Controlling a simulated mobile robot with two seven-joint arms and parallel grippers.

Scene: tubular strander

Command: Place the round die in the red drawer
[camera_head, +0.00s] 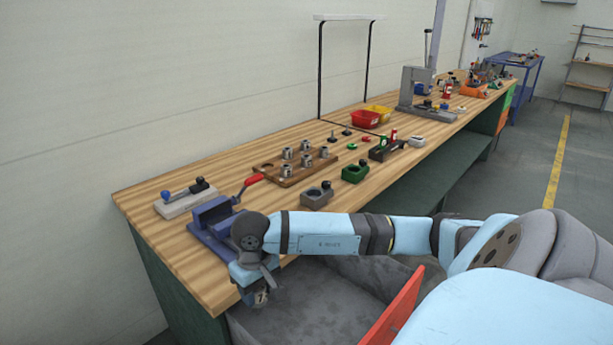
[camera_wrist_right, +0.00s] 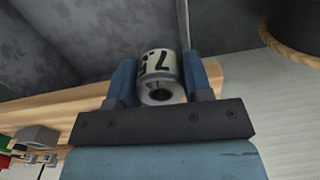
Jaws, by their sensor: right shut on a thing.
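The round die (camera_wrist_right: 158,78) is a short metallic cylinder with a hole in its end and dark markings on its side. My right gripper (camera_wrist_right: 160,84) is shut on it, one blue finger at each side. In the head view my right gripper (camera_head: 259,297) points down at the bench's front edge, over the left part of the open red drawer, with the die barely visible. The red drawer (camera_head: 396,309) is pulled out and shows a red front panel and a grey interior. No contents are visible in its visible part. My left gripper is not in view.
A blue vise (camera_head: 212,222) with a red handle stands close behind my right gripper. A wooden board (camera_head: 292,168) with several metal dies, grey and green blocks, and red and yellow bins (camera_head: 366,119) lie farther along the bench (camera_head: 180,262).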

